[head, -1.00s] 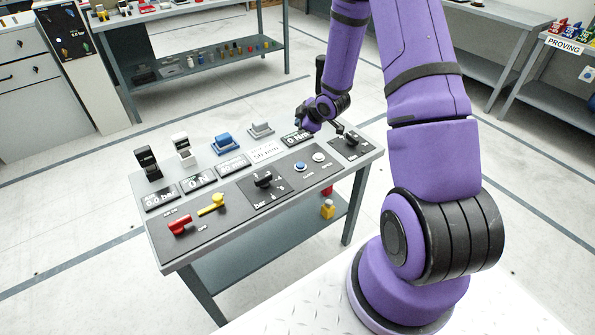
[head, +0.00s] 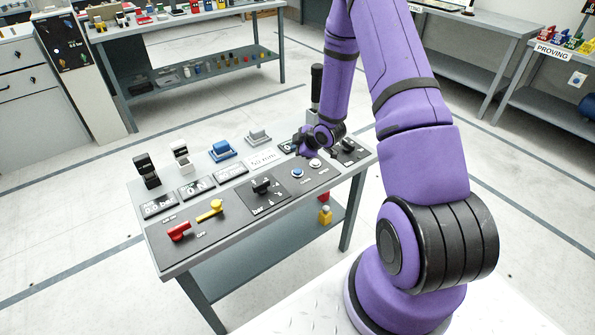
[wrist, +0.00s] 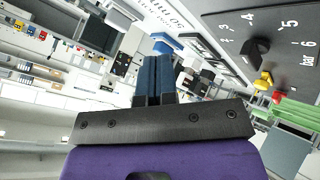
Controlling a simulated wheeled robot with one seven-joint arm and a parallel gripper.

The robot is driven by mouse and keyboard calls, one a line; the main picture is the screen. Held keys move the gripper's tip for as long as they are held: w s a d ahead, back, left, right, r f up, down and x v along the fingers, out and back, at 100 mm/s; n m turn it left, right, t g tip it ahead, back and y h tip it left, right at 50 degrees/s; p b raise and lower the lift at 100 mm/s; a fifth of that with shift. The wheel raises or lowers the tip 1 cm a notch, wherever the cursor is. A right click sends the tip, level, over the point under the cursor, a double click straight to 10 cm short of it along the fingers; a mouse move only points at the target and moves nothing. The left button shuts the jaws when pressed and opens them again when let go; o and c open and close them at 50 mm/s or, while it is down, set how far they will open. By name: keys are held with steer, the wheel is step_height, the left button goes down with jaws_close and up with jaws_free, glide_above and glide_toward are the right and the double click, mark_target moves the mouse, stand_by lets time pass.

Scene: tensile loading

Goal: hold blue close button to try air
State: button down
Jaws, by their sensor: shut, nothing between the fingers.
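The blue close button (head: 297,174) sits on the dark sloping panel of the console in the head view. A white button (head: 315,163) sits just to its right. My gripper (head: 302,151) is just behind the two buttons, small in the head view, and its fingertips are hard to make out. In the wrist view my gripper (wrist: 154,75) shows its two dark fingers shut together with nothing between them. No contact with the blue button is visible. Neither button shows in the wrist view.
A black pressure knob (head: 262,186) stands left of the buttons; it also shows in the wrist view (wrist: 256,52). Further left are a yellow lever (head: 211,211) and a red lever (head: 179,231). A blue fixture (head: 222,150) stands along the back edge.

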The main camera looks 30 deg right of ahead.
mark_target(297, 171)
steer(key=shift+f, duration=3.5)
steer(key=shift+f, duration=0.15)
steer(key=shift+f, duration=0.25)
steer(key=shift+f, duration=0.5)
steer(key=shift+r, duration=0.1)
stand_by(1.5)
steer(key=shift+r, duration=0.85)
steer(key=shift+r, duration=2.5)
